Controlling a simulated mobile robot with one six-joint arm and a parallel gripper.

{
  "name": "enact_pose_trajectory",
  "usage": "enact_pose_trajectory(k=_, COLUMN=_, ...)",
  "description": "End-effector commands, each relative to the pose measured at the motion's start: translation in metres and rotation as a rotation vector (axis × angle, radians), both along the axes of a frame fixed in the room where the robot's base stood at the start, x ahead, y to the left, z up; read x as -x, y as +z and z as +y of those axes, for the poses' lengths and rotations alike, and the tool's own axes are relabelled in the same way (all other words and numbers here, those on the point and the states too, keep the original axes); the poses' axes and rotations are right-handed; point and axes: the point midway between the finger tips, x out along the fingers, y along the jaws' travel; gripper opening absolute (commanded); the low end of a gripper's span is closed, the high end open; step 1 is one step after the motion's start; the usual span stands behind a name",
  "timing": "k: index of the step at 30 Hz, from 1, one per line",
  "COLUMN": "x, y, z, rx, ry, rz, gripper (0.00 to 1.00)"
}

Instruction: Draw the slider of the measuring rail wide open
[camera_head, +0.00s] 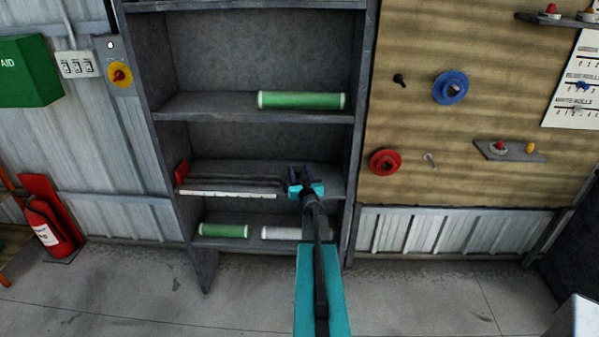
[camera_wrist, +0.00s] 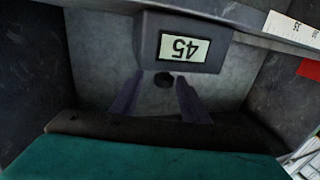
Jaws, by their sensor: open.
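The measuring rail (camera_head: 235,180) lies along the middle shelf as a dark bar with a red end block (camera_head: 182,172) at its left and a white scale strip (camera_head: 228,194) in front. My gripper (camera_head: 302,173) is at the rail's right end and hides part of it. In the wrist view a dark grey block (camera_wrist: 150,45), apparently the slider, carries a pale label reading 45, upside down. A small dark round knob (camera_wrist: 164,80) shows below the label. My open gripper (camera_wrist: 160,100) has its two fingers on either side below the knob, with nothing seen held between them.
Grey shelf boards and side walls (camera_head: 355,130) enclose the rail. A green roll (camera_head: 300,100) lies on the board above. Another green roll (camera_head: 224,230) and a white roll (camera_head: 282,233) lie below. A pegboard (camera_head: 470,100) with red and blue rings is at right.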

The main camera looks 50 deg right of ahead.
Motion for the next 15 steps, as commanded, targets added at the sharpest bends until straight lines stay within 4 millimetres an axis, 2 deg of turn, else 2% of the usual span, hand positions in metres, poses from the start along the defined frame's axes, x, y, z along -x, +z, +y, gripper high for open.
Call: enact_pose_trajectory(k=15, x=0.031, y=-0.001, z=0.028, rx=0.000, ry=0.001, rz=0.000, gripper=0.41)
